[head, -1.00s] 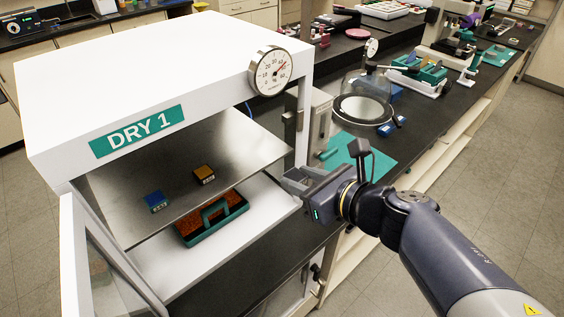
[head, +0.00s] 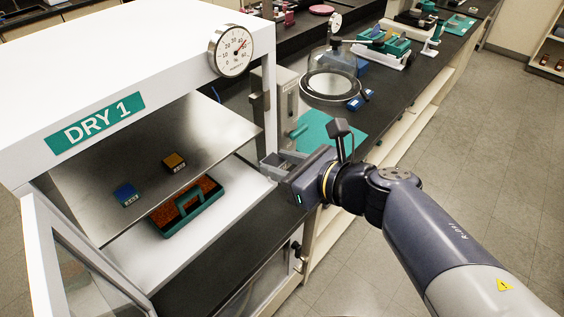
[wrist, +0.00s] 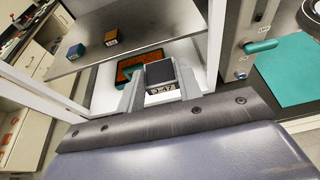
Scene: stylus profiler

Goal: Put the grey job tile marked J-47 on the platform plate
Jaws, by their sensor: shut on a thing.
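My gripper (head: 274,167) is shut on a small dark-topped grey tile (wrist: 161,74), held between the fingers in the wrist view. The tile's pale front label (wrist: 162,88) is too small to read surely. In the head view my gripper is beside the right front edge of the open DRY 1 cabinet, above the dark bench, and the tile is mostly hidden by the fingers. I cannot tell which surface is the platform plate.
The cabinet shelf (head: 209,127) holds a blue block (head: 127,194) and a yellow block (head: 174,161). A teal tray (head: 165,229) with orange filling sits below. A teal mat (head: 340,133) and a round plate (head: 332,84) lie on the bench beyond. The open door (head: 80,270) is at lower left.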

